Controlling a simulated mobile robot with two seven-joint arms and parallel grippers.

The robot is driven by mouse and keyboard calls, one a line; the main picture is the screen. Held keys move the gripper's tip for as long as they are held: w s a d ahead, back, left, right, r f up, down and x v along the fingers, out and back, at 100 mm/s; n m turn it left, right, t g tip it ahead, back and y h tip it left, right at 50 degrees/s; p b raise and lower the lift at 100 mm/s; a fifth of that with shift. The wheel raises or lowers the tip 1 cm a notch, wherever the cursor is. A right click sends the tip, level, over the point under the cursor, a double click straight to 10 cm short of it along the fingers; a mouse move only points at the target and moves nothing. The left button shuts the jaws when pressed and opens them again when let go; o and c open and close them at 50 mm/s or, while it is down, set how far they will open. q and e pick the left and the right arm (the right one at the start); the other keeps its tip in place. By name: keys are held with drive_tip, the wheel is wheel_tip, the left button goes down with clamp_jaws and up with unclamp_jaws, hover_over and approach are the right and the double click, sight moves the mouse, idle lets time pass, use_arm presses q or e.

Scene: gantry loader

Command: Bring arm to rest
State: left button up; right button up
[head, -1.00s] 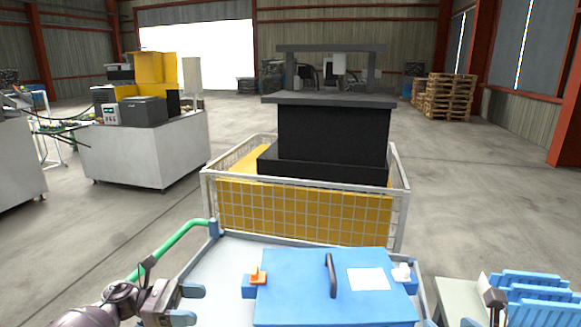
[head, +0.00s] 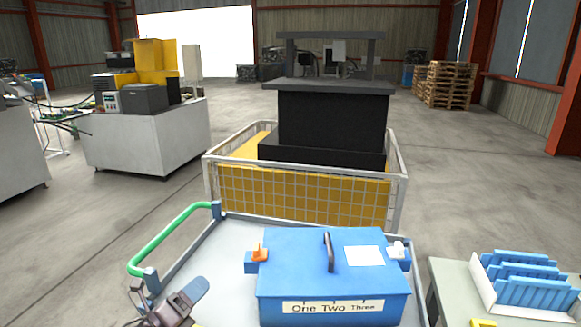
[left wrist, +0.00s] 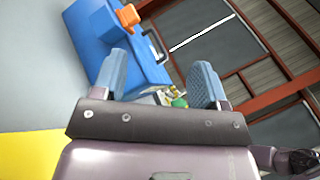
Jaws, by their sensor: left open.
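My left gripper (head: 182,298) is low in the head view, over the grey cart top (head: 232,248) and left of the blue box. In the left wrist view its two blue-grey fingers (left wrist: 160,82) are spread apart, with nothing held between them. The box also shows beyond the fingers in the left wrist view (left wrist: 92,35). Its lid looks closed. My right gripper is not in view.
A mesh-sided crate (head: 300,198) with yellow panels and a black machine (head: 332,120) is just ahead. A side table (head: 450,280) with a blue rack (head: 527,280) is at right. Open floor lies at left.

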use_arm(q)
drive_tip(key=s+a+f+n+g+y, duration=0.1)
drive_tip(key=s+a+f+n+y, duration=0.25)
drive_tip(key=s+n+y, duration=0.55)
drive_tip(key=s+a+f+n+g+y, duration=0.25)
drive_tip(key=s+a+n+y, duration=0.2)
drive_tip(key=n, duration=0.95)
drive_tip(key=s+f+n+g, duration=0.3)
drive_tip(key=s+n+g, duration=0.65)
drive_tip(key=s, duration=1.05)
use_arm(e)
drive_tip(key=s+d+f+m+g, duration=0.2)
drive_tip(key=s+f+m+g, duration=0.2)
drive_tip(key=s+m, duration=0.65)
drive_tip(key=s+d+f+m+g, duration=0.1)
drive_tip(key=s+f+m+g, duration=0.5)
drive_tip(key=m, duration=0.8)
use_arm(q)
drive_tip(key=w+f+t, duration=0.7)
drive_tip(key=f+t, duration=0.1)
drive_tip(key=f, duration=0.1)
drive_tip(key=shift+w+d+f+t, duration=0.3)
drive_tip(key=shift+w+d+f, duration=0.1)
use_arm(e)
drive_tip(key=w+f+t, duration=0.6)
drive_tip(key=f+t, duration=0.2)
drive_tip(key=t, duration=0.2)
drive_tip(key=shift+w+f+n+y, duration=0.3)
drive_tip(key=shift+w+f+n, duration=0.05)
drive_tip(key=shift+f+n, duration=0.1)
